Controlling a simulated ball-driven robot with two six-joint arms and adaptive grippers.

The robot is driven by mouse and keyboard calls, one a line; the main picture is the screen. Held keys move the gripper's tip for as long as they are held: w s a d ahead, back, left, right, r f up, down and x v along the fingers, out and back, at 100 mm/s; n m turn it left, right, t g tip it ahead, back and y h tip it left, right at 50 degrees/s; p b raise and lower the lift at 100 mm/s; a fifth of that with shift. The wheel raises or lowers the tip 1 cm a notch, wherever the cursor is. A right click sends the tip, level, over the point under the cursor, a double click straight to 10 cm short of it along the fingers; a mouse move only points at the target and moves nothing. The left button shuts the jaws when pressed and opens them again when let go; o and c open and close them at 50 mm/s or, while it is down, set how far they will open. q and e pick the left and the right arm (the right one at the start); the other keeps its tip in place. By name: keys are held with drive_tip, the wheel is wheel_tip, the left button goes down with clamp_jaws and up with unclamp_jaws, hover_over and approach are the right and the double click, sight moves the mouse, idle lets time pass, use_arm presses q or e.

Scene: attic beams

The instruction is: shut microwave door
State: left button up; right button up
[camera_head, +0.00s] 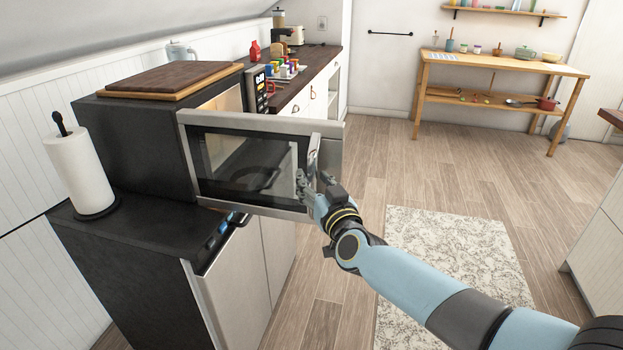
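The black microwave (135,135) stands on the dark counter at the left, with its lit inside showing behind the door. Its door (250,165) has a silver frame and a dark window and stands wide open, swung out over the counter's front edge. My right gripper (312,180) is at the door's right, free end, close to the upright handle (315,152). The fingers overlap the handle in the picture; I cannot tell whether they touch it or how far they are closed. My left gripper is not in view.
A cutting board (170,79) lies on top of the microwave. A paper towel roll (79,171) stands on the counter at left. Jars and a red bottle (255,50) are on the counter behind. A wooden table (505,65) stands at the back right. The floor around the rug (450,245) is clear.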

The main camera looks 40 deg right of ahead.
drive_tip(key=shift+x, duration=1.05)
drive_tip(key=shift+c, duration=0.4)
clamp_jaws()
